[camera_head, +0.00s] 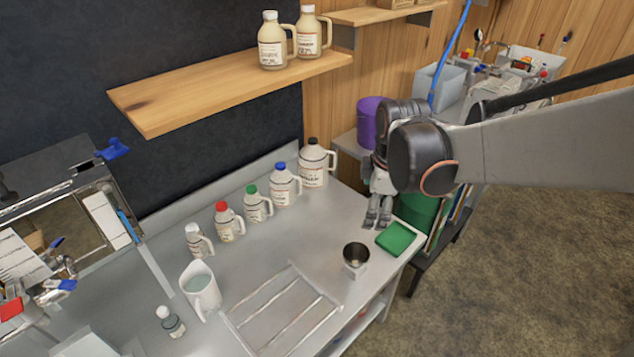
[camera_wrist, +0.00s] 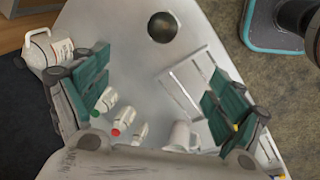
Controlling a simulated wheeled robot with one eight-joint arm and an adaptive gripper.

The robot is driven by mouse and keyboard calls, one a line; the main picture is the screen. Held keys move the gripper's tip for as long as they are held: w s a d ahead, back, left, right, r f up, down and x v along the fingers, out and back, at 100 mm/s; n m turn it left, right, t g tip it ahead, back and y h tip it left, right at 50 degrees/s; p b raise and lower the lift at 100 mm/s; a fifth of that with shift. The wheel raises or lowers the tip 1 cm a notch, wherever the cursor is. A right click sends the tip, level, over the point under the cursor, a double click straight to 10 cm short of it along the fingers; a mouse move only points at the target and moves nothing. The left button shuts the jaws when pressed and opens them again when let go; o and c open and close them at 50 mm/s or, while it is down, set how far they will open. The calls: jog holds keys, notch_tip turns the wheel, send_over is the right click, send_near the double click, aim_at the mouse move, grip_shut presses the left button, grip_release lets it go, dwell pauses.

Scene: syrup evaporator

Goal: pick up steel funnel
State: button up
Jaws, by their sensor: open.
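The steel funnel (camera_head: 356,256) stands on the metal bench near its right front edge, its dark, round mouth facing up. It shows in the wrist view (camera_wrist: 162,27) as a dark round opening at the top middle. My gripper (camera_head: 378,222) hangs over the bench behind and slightly right of the funnel, fingers down, apart from it. In the wrist view my gripper (camera_wrist: 158,68) has its two green-padded fingers spread wide with nothing held between them. The funnel lies beyond the fingertips in that view.
A green pad (camera_head: 396,238) lies right of the funnel. Several capped jugs (camera_head: 285,186) line the bench's back. A white pitcher (camera_head: 200,290) and a slatted rack (camera_head: 283,312) are to the left. A wooden shelf (camera_head: 180,100) overhangs the back.

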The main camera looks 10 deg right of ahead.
jog(key=w+f+n+g, duration=0.2)
jog(key=w+f+n, duration=0.35)
jog(key=f, duration=0.25)
jog(key=n, duration=0.5)
send_over(356, 254)
jog(key=s, duration=0.1)
notch_tip(356, 254, down, 7)
jog(key=shift+g, duration=0.4)
jog(key=f+b, duration=0.1)
jog(key=f, duration=0.3)
jog(key=f+b, duration=0.1)
jog(key=f, duration=0.3)
jog(key=shift+a+f, duration=0.2)
jog(key=shift+f, duration=0.2)
jog(key=shift+s+a+f+b, duration=0.15)
jog(key=shift+f+b, duration=0.4)
jog(key=shift+f, duration=0.75)
jog(key=shift+s+d+f+b, duration=0.15)
jog(key=shift+f+b, duration=0.35)
jog(key=shift+f, duration=0.8)
jog(key=shift+s+a, duration=0.1)
jog(key=c, duration=1.1)
